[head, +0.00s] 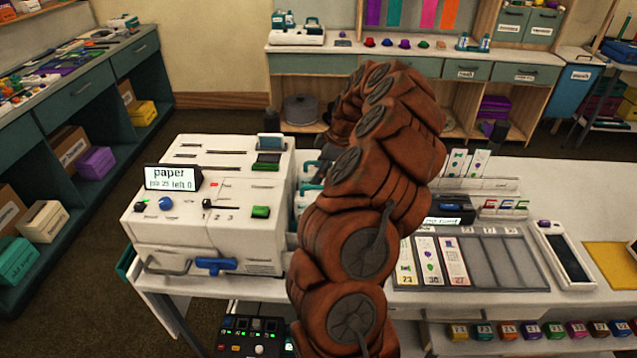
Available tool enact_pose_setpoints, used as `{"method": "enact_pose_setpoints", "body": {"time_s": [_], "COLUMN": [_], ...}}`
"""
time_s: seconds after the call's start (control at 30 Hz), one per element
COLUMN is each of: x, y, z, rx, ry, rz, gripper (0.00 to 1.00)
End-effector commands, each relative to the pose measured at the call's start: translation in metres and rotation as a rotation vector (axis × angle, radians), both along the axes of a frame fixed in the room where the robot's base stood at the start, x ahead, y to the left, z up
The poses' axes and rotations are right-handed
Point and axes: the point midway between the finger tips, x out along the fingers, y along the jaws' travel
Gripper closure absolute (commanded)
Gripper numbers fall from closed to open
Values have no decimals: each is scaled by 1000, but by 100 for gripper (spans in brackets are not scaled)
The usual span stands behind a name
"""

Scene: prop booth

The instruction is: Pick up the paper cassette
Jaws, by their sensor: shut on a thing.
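My gripper (322,160) shows only as a dark part behind my own rust-coloured arm, just right of the white printer (190,240). It is shut on a white piece with a teal handle, which I take for the paper cassette (309,188). My arm hides most of the cassette and the fingertips, so I cannot tell whether it is lifted or still standing on the table.
The white table (580,190) carries a grey sorting tray (490,262) with printed cards, a tablet (566,255) and a yellow mat (610,268) on the right. A dark control box (250,338) with lit buttons sits below the printer. Shelves line the left and back walls.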

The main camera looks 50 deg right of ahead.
Motion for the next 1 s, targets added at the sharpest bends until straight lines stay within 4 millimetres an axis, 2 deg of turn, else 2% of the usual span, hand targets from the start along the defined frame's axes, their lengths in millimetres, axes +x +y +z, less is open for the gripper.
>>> {"method": "enact_pose_setpoints", "body": {"time_s": [0.17, 0.27, 0.7, 1.0], "x": [1, 1, 1, 1], "y": [-1, -1, -1, -2], "z": [6, 16, 101, 144], "rx": [-2, -5, -5, -5], "ry": [-2, -4, -4, -2], "rz": [0, 0, -2, -3], "gripper": [100, 100, 100, 100]}}
